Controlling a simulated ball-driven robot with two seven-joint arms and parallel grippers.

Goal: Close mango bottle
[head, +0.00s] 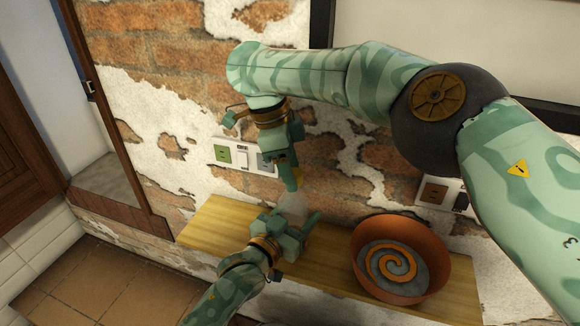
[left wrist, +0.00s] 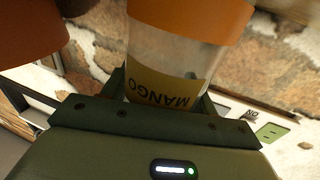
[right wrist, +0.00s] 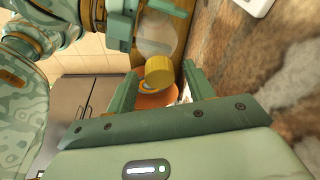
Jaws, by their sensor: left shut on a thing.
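My left gripper (head: 300,226) is shut on the mango bottle (head: 293,205), a translucent bottle held above the shelf. My right gripper (head: 292,172) is above the bottle, pointing down. In the right wrist view, a yellow cap (right wrist: 159,70) shows between the spread fingers of this gripper (right wrist: 160,75), with gaps on both sides. The cap also shows in the head view (head: 298,175), just above the bottle. Whether it touches the bottle is unclear.
A terracotta bowl (head: 436,262) with an orange spiral inside stands on the wooden shelf (head: 215,222), right of my left gripper. Wall sockets (head: 223,154) sit on the brick wall behind. The left end of the shelf is clear.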

